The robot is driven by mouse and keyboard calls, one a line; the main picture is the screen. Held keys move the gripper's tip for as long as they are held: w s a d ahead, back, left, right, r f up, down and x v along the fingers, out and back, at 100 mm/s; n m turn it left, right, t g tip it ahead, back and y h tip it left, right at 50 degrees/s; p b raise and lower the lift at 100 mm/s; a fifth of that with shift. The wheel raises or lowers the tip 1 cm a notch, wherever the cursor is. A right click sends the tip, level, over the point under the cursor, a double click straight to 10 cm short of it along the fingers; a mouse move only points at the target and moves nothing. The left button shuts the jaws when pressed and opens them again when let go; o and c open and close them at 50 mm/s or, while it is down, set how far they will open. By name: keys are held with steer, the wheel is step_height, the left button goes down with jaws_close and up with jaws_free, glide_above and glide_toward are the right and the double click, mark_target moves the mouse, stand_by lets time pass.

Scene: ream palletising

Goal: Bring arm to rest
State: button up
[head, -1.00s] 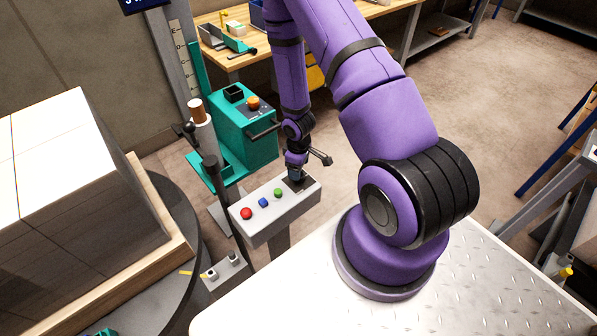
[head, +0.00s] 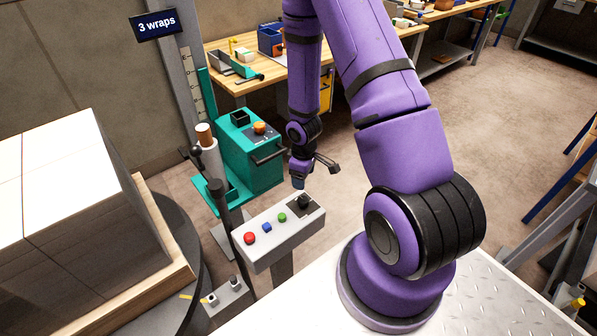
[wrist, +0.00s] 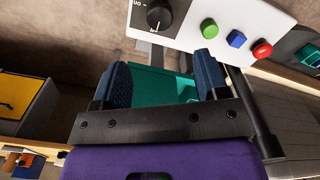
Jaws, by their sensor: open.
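My purple arm reaches down from the upper middle of the head view. My gripper (head: 298,182) hangs just above the far right end of the grey control box, near its black knob (head: 304,201). In the wrist view my gripper (wrist: 160,88) shows two blue ribbed fingertips spread apart with nothing between them. The control box (head: 270,240) carries a red, a blue and a green button and the knob. The knob also shows in the wrist view (wrist: 159,15), beyond the fingertips and apart from them.
A wrapped pallet load (head: 75,215) stands on a round turntable (head: 190,245) at left. A teal machine (head: 250,160) stands behind the control box. A wooden workbench (head: 275,70) is at the back. A sign (head: 156,24) reads "3 wraps". Open floor lies at right.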

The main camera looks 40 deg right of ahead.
steer(key=a+r+m+t+h, duration=0.2)
steer(key=a+r+m+t, duration=0.1)
steer(key=r, duration=2.5)
steer(key=s+a+r+m+t+y, duration=0.1)
steer(key=s+a+r, duration=0.3)
steer(key=s+r, duration=0.5)
steer(key=s+a+r+m+t+y, duration=0.1)
steer(key=s+a+r+m, duration=0.1)
steer(key=s+r, duration=0.7)
steer(key=shift+s+a+r, duration=0.25)
steer(key=shift+s+a, duration=0.1)
steer(key=shift+a, duration=0.5)
steer(key=shift+c, duration=0.5)
